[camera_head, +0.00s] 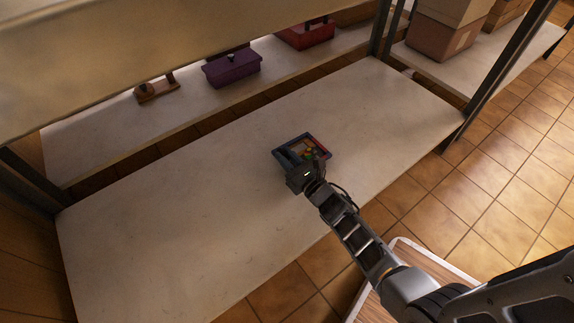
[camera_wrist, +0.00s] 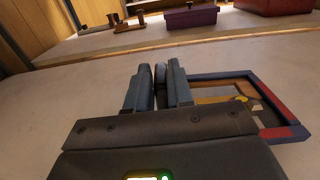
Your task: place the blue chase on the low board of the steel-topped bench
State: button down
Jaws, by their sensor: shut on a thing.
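The blue chase (camera_head: 278,155) is a shallow rectangular frame, mostly blue with a red side and small coloured pieces inside. In the wrist view the blue chase (camera_wrist: 222,75) extends to the right of my fingers. My gripper (camera_head: 303,167) is shut on the chase at its near side; the fingers (camera_wrist: 158,88) are close together there. The chase is over the middle of the pale low board (camera_head: 180,230), roughly level. I cannot tell whether it touches the board or hangs just above it.
A second pale board behind holds a purple box (camera_head: 232,68), a red box (camera_head: 306,35) and a small wooden block tool (camera_head: 156,88). Cartons (camera_head: 445,35) stand at the upper right. A broad top (camera_head: 150,50) overhangs at upper left. Dark posts (camera_head: 495,75) flank the board, which is otherwise clear.

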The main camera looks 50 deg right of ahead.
notch_tip(320, 180, down, 3)
jog(key=shift+r+b, duration=0.1)
jog(key=shift+b, duration=0.45)
jog(key=c, duration=1)
grip_release()
